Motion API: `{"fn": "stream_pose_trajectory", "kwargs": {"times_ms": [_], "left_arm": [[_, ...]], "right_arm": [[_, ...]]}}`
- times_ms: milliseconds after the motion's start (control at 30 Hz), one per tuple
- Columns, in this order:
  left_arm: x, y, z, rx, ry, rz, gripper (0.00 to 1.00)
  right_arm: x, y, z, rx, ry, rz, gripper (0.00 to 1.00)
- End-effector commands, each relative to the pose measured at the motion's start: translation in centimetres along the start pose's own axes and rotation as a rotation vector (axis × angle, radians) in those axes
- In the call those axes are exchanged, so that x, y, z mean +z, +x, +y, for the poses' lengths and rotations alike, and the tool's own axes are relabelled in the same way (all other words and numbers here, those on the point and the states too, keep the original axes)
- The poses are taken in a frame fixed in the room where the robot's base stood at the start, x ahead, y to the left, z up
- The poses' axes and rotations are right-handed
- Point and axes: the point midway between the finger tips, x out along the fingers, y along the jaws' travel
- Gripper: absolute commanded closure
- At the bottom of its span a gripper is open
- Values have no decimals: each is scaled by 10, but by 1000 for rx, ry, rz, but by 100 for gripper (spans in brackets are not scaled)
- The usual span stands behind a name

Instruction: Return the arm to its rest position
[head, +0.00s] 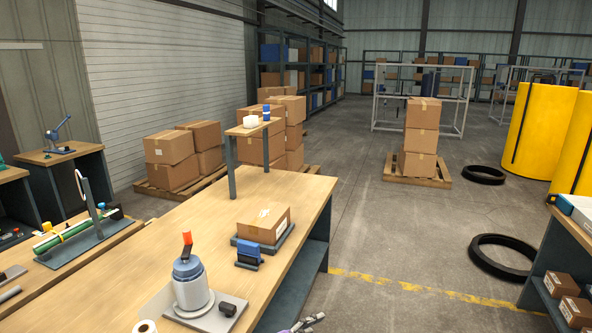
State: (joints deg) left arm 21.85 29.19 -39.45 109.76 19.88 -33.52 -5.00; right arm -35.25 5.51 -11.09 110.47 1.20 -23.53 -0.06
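A small grey piece of what looks like my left gripper (304,324) shows at the bottom edge, just right of the wooden workbench (215,215). It slants up to the right, and most of it is cut off by the frame. Whether its fingers are open or shut cannot be told. It is apart from the grey canister (188,286) with the orange top, which stands upright on a grey plate (222,317) on the bench. My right gripper is not in view.
A carton (262,224) on a grey base and a blue device (248,254) sit near the bench's right edge. A small raised shelf (250,129) stands at its far end. A side bench (565,240) is at right. Open floor (370,240) lies between.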

Motion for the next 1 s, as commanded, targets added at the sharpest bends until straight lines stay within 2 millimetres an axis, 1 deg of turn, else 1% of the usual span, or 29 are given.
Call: {"fn": "stream_pose_trajectory", "kwargs": {"times_ms": [33,67,167,200,267,300,367,400,467,500,600,700,800,867,1000], "left_arm": [[20,-8,1,-48,-80,4,50],[30,-13,-2,-81,-119,7,50],[76,-37,-7,-191,-243,-11,50],[97,-49,-7,-235,-290,-27,50],[132,-70,-5,-301,-353,-63,50],[157,-86,-1,-343,-394,-94,50],[195,-112,8,-402,-451,-148,50],[219,-129,17,-434,-484,-187,50],[252,-155,33,-473,-532,-249,50],[270,-171,44,-494,-564,-287,50],[307,-206,75,-527,-639,-369,50],[327,-228,102,-539,-687,-424,50],[336,-240,120,-537,-709,-455,50],[339,-244,124,-535,-712,-463,50],[339,-244,124,-535,-712,-464,50]], "right_arm": [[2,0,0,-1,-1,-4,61],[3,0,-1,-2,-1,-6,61],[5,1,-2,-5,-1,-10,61],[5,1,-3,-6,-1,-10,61],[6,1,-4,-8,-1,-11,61],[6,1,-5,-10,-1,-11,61],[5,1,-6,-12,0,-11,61],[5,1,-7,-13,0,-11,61],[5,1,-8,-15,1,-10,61],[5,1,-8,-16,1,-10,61],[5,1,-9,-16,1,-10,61],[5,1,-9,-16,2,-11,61],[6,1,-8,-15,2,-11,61],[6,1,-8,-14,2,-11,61],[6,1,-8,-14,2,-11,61]]}}
